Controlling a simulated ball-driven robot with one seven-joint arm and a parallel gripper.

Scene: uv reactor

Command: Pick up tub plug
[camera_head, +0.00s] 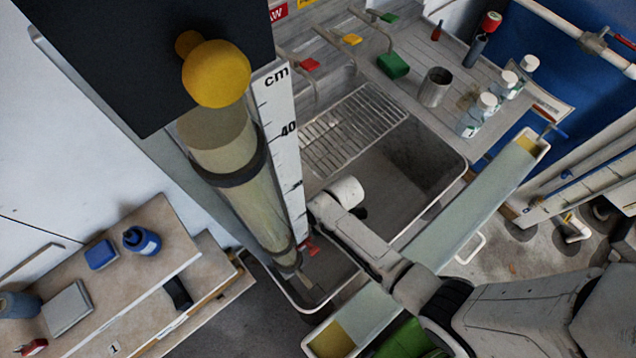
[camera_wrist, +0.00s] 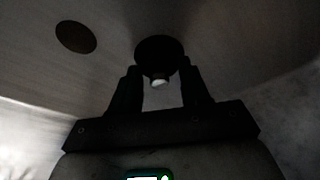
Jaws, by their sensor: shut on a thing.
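The tub plug (camera_wrist: 158,46) is a dark round disc with a small pale knob beneath it in the wrist view. My gripper (camera_wrist: 158,74) is shut on the plug, with one dark finger on each side. A dark round hole (camera_wrist: 75,37), which looks like a drain, lies to the left of the plug in a pale surface. In the head view my arm reaches over the metal sink (camera_head: 410,165). The fingers and plug are hidden there behind my arm. The wrist view is dark, so the gap between plug and surface cannot be told.
A tall clear cylinder with a yellow knob (camera_head: 216,74) and a cm scale (camera_head: 279,130) stand left of the sink. A long pale trough (camera_head: 470,210) lies to the right. A metal cup (camera_head: 434,88) and white-capped bottles (camera_head: 477,115) stand on the drainboard behind.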

